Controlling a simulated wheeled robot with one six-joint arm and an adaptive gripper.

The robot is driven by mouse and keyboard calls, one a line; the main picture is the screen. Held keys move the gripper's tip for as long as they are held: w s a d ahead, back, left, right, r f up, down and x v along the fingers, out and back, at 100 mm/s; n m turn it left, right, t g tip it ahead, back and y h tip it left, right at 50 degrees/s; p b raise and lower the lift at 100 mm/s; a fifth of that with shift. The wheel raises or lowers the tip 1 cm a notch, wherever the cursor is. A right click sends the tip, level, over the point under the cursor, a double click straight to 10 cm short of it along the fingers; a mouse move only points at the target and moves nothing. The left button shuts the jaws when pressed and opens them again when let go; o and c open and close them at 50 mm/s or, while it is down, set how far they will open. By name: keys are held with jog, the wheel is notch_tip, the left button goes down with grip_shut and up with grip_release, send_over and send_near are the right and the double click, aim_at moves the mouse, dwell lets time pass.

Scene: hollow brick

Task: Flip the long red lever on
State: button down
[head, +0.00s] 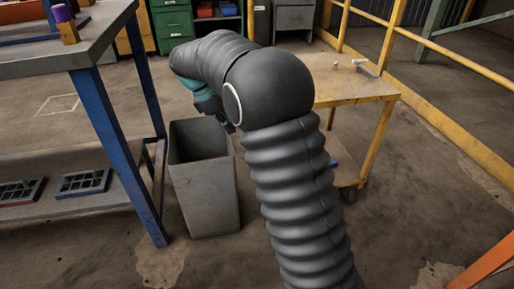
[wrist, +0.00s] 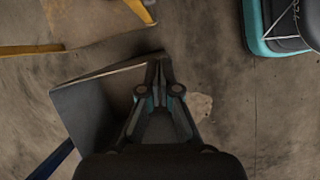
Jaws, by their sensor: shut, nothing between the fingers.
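I cannot make out a long red lever in either view. My gripper (wrist: 158,64) is shut and empty in the wrist view, its fingertips together in front of the bin's rim. In the head view only a small dark part of my gripper (head: 229,126) shows below my arm, near the top of the bin; the rest is hidden by my arm.
A grey open bin (head: 205,195) stands on the floor, also in the wrist view (wrist: 88,115). A blue-legged workbench (head: 92,50) is at left. A yellow cart (head: 350,92) with small metal pieces stands at right, before a yellow railing (head: 455,65). Green drawers (head: 173,25) stand behind.

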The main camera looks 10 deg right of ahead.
jog(key=s+d+f+b, duration=0.1)
jog(key=d+f+b, duration=0.1)
jog(key=d+f, duration=0.6)
jog(key=shift+s+f+b, duration=0.2)
jog(key=shift+s+b, duration=0.05)
jog(key=shift+b, duration=0.05)
dwell(0.3)
